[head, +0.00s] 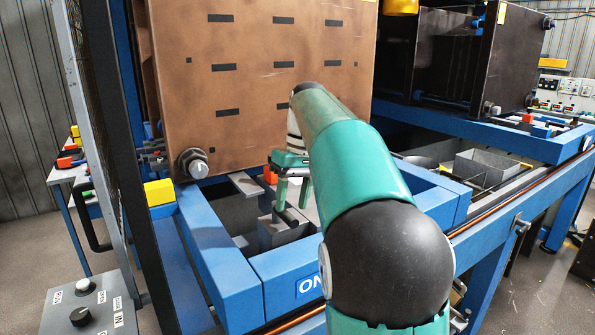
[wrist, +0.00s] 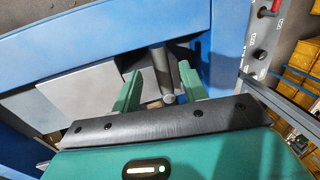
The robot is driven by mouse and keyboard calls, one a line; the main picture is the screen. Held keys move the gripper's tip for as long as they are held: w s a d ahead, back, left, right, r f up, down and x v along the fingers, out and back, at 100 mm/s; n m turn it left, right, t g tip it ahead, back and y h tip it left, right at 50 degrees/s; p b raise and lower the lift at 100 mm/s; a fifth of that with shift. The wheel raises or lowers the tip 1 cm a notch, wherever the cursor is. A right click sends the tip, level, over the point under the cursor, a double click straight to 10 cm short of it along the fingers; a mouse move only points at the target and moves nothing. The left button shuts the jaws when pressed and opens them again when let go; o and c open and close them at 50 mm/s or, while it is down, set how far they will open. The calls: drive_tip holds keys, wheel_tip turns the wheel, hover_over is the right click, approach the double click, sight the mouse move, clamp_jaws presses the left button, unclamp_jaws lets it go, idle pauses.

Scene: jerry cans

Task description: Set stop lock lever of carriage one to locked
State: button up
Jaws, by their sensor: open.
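The rod's locked or unlocked setting cannot be told. In the head view my arm and gripper hide most of that spot. A small orange-red part (head: 270,175) shows just left of the gripper.
A large brown slotted plate (head: 260,80) stands behind the gripper. The blue frame (head: 222,262) surrounds the gripper. A control box (head: 84,312) with knobs is at lower left. A dark mould block (head: 455,55) stands at right. Yellow bins (wrist: 300,75) show at right in the wrist view.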

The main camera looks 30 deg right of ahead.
wheel_tip(320, 180, up, 9)
drive_tip(key=d, duration=0.1)
drive_tip(key=shift+d, duration=0.4)
idle(0.4)
